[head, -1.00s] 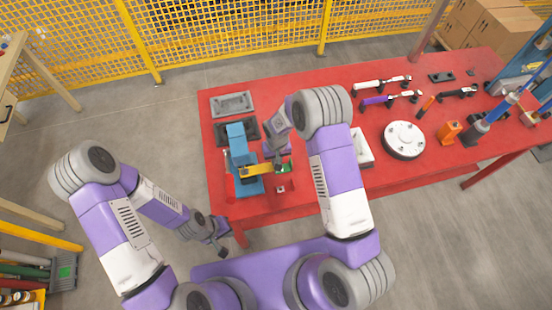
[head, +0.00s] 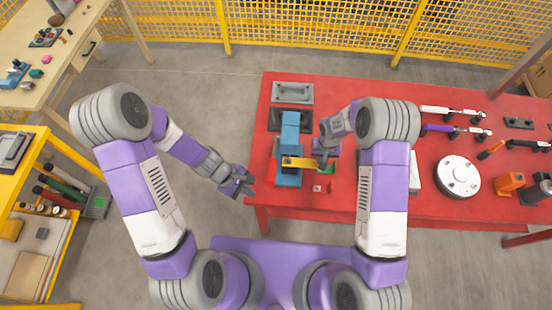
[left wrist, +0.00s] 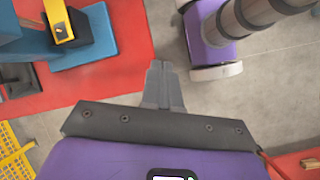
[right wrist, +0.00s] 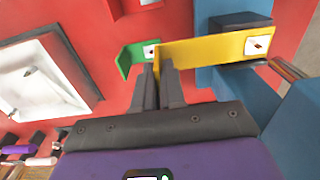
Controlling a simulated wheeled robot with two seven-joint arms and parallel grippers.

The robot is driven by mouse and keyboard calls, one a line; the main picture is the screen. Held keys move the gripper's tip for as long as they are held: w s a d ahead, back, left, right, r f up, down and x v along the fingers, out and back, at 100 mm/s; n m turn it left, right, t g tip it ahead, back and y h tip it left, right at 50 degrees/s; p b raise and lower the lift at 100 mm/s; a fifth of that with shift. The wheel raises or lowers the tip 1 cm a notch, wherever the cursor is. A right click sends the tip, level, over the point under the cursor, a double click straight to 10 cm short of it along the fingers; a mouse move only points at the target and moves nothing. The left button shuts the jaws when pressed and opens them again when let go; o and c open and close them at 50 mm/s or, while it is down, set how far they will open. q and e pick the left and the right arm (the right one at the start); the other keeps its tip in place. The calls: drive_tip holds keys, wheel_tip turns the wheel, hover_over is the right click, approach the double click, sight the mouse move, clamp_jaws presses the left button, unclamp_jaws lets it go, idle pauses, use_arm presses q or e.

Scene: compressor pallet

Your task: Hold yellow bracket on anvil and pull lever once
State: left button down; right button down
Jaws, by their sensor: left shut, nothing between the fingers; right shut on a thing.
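The blue press (head: 290,133) stands near the table's left end. The yellow bracket (head: 298,162) reaches across its front; in the right wrist view the bracket (right wrist: 205,49) has its far end with a white square over the dark anvil (right wrist: 240,22). My right gripper (head: 326,157) is shut on the bracket's near end, beside a green piece (right wrist: 135,58). The left wrist view shows the bracket's tip (left wrist: 62,30) over the anvil. My left gripper (head: 246,186) is shut and empty, outside the table's left edge. A thin rod (right wrist: 287,68) sticks out by the press; I cannot tell if it is the lever.
The red table (head: 330,205) carries a grey tray (head: 292,92) behind the press, and a white round plate (head: 457,176) and several tools to the right. A yellow cart (head: 30,200) stands at the left. Bare floor lies between cart and table.

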use_arm(q)
drive_tip(key=w+d+r+n+t+h, duration=0.25)
drive_tip(key=w+r+n, duration=0.2)
drive_tip(key=r, duration=0.35)
wheel_tip(320, 180, up, 11)
drive_tip(key=n+h, duration=0.3)
drive_tip(key=h, duration=0.4)
hover_over(275, 173)
drive_tip(key=w, duration=0.1)
drive_tip(key=shift+a+r+m+t, duration=0.15)
drive_tip(key=shift+m+t, duration=0.1)
drive_tip(key=shift+t, duration=0.2)
drive_tip(key=shift+s+d+f, duration=0.2)
drive_tip(key=shift+s+f, duration=0.1)
drive_tip(key=shift+f, duration=0.4)
drive_tip(key=shift+w+f, duration=0.1)
drive_tip(key=shift+f, duration=0.65)
drive_tip(key=shift+f+b, duration=0.45)
drive_tip(key=shift+f, duration=1.75)
